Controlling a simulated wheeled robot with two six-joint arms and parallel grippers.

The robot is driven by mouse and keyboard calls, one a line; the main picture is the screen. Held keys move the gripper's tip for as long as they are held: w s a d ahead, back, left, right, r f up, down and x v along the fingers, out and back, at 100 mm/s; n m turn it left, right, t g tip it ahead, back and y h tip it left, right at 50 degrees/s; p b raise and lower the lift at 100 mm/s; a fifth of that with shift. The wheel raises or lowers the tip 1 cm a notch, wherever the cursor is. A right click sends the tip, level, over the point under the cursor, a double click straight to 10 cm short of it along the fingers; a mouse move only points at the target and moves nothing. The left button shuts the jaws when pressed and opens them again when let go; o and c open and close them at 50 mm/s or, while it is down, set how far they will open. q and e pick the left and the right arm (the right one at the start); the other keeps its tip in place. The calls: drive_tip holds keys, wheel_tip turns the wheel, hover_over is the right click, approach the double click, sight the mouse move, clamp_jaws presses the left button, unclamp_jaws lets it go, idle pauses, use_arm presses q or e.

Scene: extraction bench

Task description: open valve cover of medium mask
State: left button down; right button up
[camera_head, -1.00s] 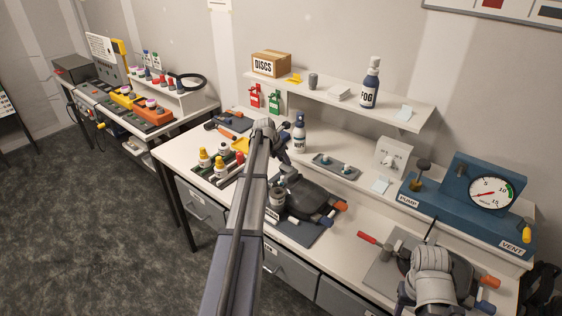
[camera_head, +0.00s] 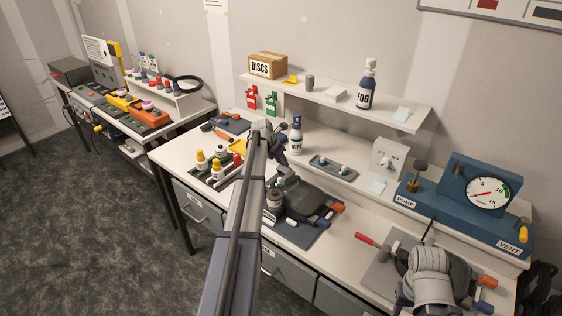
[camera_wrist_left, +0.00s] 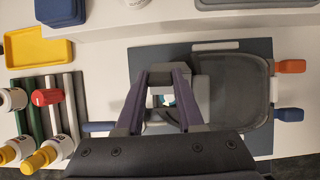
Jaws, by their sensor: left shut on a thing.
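The medium mask (camera_head: 302,200), dark grey with orange and blue tabs, lies on a mat on the bench. It also shows in the left wrist view (camera_wrist_left: 236,88), to the right of my left gripper (camera_wrist_left: 171,76). That gripper's fingers are closed together at the mask's left side, on what appears to be its valve cover, mostly hidden by the fingertips. A small white and teal part (camera_wrist_left: 166,100) shows in the gap between the fingers.
White, yellow and red-capped bottles (camera_head: 208,166) stand left of my left arm. A yellow tray (camera_wrist_left: 38,48) lies near them. A grey tray with small parts (camera_head: 333,168) and a blue pump unit with a gauge (camera_head: 465,205) stand behind. A white bottle (camera_head: 296,138) stands near my left wrist.

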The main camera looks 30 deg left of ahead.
use_arm(q)
drive_tip(key=shift+w, duration=0.15)
drive_tip(key=c, duration=0.5)
unclamp_jaws()
drive_tip(key=p+v, duration=0.6)
drive_tip(key=v, duration=0.1)
drive_tip(key=shift+s+d+r+p, duration=0.1)
drive_tip(key=shift+s+r+p, duration=0.15)
drive_tip(key=shift+r+p, duration=0.15)
